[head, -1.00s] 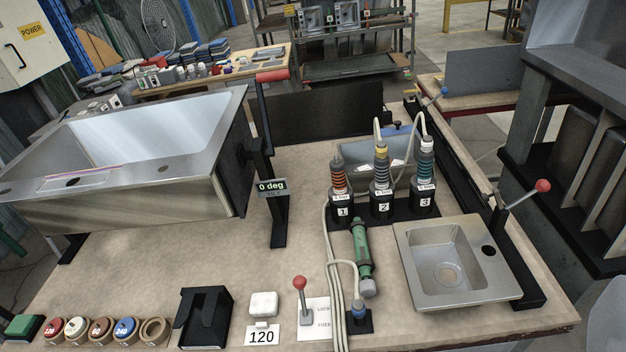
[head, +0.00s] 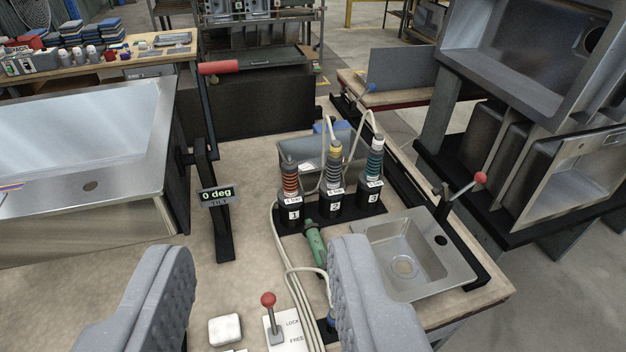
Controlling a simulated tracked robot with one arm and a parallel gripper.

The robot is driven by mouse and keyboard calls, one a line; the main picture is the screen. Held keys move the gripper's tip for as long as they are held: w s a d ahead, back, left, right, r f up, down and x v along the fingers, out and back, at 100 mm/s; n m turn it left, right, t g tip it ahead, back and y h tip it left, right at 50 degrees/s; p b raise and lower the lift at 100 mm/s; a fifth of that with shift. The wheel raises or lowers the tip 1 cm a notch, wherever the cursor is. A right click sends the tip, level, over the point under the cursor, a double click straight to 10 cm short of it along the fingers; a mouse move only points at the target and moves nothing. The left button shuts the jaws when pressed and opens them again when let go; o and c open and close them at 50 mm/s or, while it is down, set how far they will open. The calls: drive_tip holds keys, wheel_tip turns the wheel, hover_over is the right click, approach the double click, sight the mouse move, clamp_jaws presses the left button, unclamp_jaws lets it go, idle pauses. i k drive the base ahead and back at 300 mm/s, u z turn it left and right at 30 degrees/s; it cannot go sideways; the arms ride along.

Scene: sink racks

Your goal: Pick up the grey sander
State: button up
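Three upright corded tools stand in black numbered holders behind the gripper's opening: tool 1 (head: 290,180) has orange rings, tool 2 (head: 334,172) has grey rings and a yellow top, tool 3 (head: 374,165) has teal rings. Tool 2 looks the greyest; I cannot tell for certain that it is the grey sander. A green tool (head: 315,243) lies in front of the holders, its near end partly hidden by my right finger. My gripper (head: 258,255) is open and empty, its two grey padded fingers wide apart in the foreground, nearer the camera than the tools.
A large steel sink (head: 150,200) on a tilt stand is left. A small sink (head: 435,280) is right, with a red-knobbed lever (head: 480,178) behind it. A red-knobbed lock lever (head: 268,300) and a white block (head: 225,329) are at the front. Pale cables run beside the holders.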

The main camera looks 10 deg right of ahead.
sight(331, 188)
drive_tip(key=u, duration=0.1)
drive_tip(key=i, duration=1)
drive_tip(key=z, duration=0.1)
